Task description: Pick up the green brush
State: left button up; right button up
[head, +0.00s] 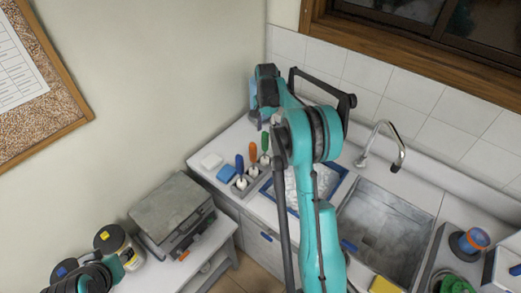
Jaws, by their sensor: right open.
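The green brush (265,141) stands upright at the right end of a row, its handle up, in a small grey holder (240,191) on the white counter. An orange-handled brush (253,152) and a blue-handled brush (239,163) stand beside it. My right gripper (262,116) is open at the end of the teal arm, just above and behind the green brush in the picture. Its fingers are dark and small, and I see no brush between them. A teal and black part of my left arm (92,276) shows at the bottom left; its jaws are not clear.
A blue-rimmed tray (337,181) lies right of the brushes, partly behind my arm. A sink (385,225) with a faucet (398,155) is further right. A white block (212,161) and a blue sponge (226,173) lie left of the brushes. A grey scale-like device (172,207) stands lower left.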

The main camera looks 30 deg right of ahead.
aim_at(265, 142)
notch_tip(265, 142, down, 7)
jog(key=shift+f, duration=0.1)
grip_shut()
dwell(0.3)
